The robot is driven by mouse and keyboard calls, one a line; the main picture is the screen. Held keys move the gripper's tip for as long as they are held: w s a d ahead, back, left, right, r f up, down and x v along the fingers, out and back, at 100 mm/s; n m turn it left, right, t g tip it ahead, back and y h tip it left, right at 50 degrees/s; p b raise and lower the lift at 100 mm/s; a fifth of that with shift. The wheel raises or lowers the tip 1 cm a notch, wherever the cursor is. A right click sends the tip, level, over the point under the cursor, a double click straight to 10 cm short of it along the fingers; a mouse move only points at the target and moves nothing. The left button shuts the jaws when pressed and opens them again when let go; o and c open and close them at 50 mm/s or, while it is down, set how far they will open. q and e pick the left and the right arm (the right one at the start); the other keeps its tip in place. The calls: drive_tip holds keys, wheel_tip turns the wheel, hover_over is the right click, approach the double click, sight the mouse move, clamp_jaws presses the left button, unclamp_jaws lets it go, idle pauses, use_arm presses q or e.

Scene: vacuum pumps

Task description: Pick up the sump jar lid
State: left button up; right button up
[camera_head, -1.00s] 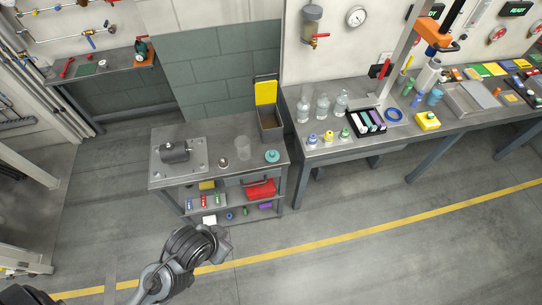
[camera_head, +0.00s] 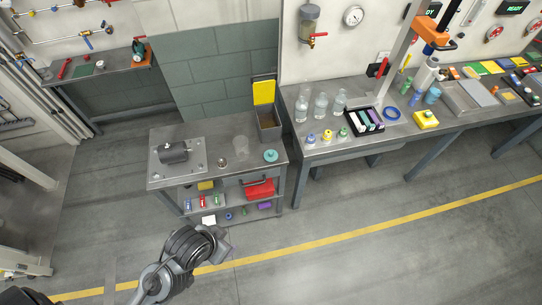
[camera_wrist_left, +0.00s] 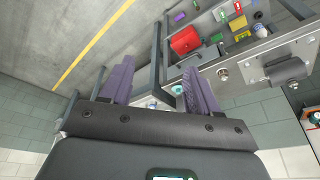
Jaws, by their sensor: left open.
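A teal round lid (camera_head: 271,156) with a knob lies on the top of the grey cart, near its right end; I take it to be the sump jar lid. A clear glass jar (camera_head: 240,147) stands to its left. In the left wrist view a small teal lid (camera_wrist_left: 177,89) shows between the fingers, close to the right-hand finger in the picture. My left gripper (camera_wrist_left: 160,84) is open and empty, its two purple-grey fingers wide apart. In the head view my left gripper (camera_head: 222,241) is in front of the cart, apart from the lid. My right gripper is not in view.
The cart (camera_head: 205,135) also carries a pump on a plate (camera_head: 175,155), a small metal piece (camera_head: 222,162) and a bin with a yellow lid (camera_head: 269,122). Its lower shelves hold a red box (camera_head: 260,189). A workbench (camera_head: 330,152) stands to the right. The floor in front is clear.

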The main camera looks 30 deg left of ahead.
use_arm(q)
drive_tip(key=o, duration=0.7)
drive_tip(key=shift+c, duration=0.2)
